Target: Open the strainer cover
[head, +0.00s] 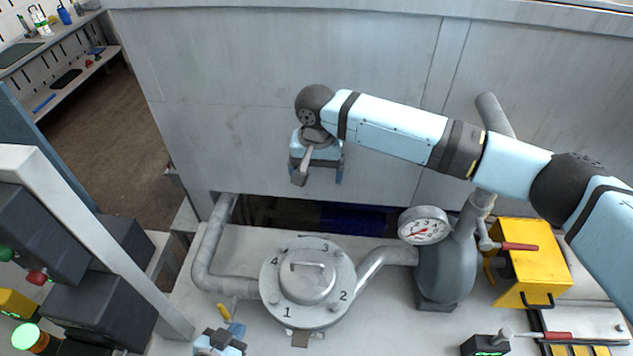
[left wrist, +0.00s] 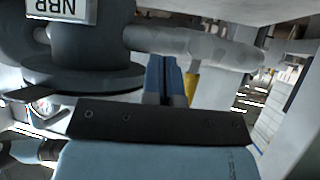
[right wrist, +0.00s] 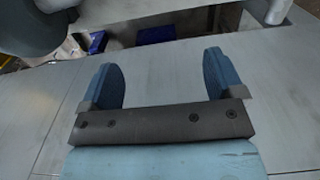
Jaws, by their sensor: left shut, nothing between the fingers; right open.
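In the left wrist view the strainer's dark flange (left wrist: 85,76) is at the left. My left gripper (head: 237,328) is low, to the left of the cover, beside a yellow lever (head: 224,312). In the left wrist view its fingers (left wrist: 165,82) are together and empty. My right gripper (head: 319,174) hangs above and behind the cover, apart from it. Its fingers (right wrist: 160,78) are spread and empty.
Grey pipes (head: 210,250) join the strainer on both sides. A pressure gauge (head: 423,226) and grey vessel (head: 447,268) stand to the right, then a yellow box (head: 527,265) with red-handled levers. A tall grey wall (head: 250,130) stands behind. Dark boxes (head: 95,305) are at the left.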

